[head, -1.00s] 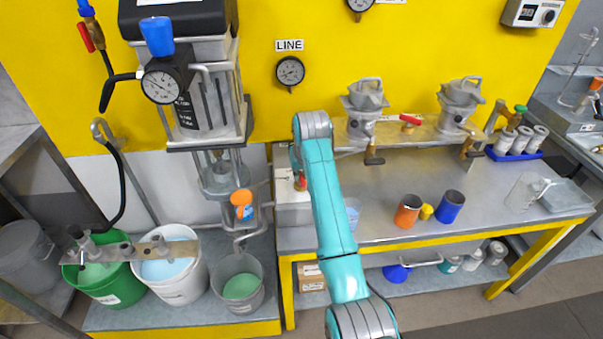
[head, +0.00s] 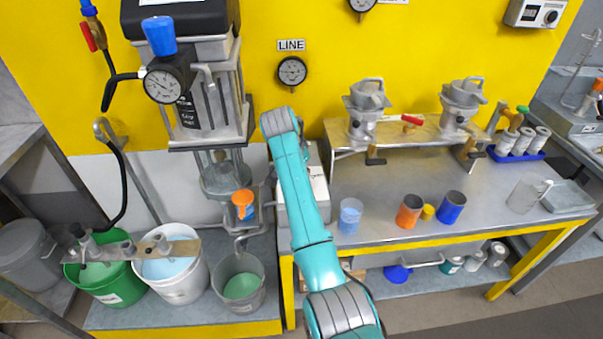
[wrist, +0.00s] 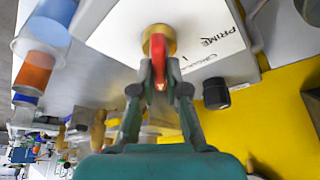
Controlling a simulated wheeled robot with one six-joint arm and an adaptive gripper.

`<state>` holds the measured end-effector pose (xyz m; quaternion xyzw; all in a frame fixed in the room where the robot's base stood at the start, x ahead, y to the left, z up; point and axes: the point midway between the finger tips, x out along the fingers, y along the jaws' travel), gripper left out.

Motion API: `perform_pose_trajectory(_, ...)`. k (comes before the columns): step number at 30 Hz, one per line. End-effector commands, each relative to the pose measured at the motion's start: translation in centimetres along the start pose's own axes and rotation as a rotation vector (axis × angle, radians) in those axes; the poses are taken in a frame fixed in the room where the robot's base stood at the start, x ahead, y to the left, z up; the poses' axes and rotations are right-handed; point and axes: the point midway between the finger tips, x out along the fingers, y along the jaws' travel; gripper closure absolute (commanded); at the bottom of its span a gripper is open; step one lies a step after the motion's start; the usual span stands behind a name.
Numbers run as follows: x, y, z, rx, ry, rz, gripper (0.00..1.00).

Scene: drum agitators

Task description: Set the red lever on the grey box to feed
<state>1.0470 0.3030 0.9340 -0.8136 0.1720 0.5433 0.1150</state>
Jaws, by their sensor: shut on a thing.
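The grey box (head: 320,188) stands at the left end of the metal bench in the head view, partly hidden behind my arm. In the wrist view its pale face (wrist: 118,32) carries the word PRIME and a second word that I cannot read fully. The red lever (wrist: 158,58) sits on a round brass hub on that face. My gripper (wrist: 159,82) is shut on the red lever, with one finger on each side of it. The lever and my gripper are hidden behind my arm in the head view. I cannot see a feed mark.
A black knob (wrist: 216,93) sticks out of the box near the gripper. A clear beaker of blue liquid (head: 350,215), an orange cup (head: 409,211) and a blue cup (head: 451,207) stand to the right. An orange funnel cup (head: 243,203) hangs close to the left.

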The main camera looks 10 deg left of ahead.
Motion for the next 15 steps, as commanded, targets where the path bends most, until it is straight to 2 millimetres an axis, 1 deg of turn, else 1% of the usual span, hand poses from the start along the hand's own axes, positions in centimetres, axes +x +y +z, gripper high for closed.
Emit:
perform_pose_trajectory(6,0.00,-0.06,0.01,0.069,-0.001,0.030,1.00)
perform_pose_trajectory(15,0.00,-0.07,0.02,0.097,-0.001,0.040,1.00)
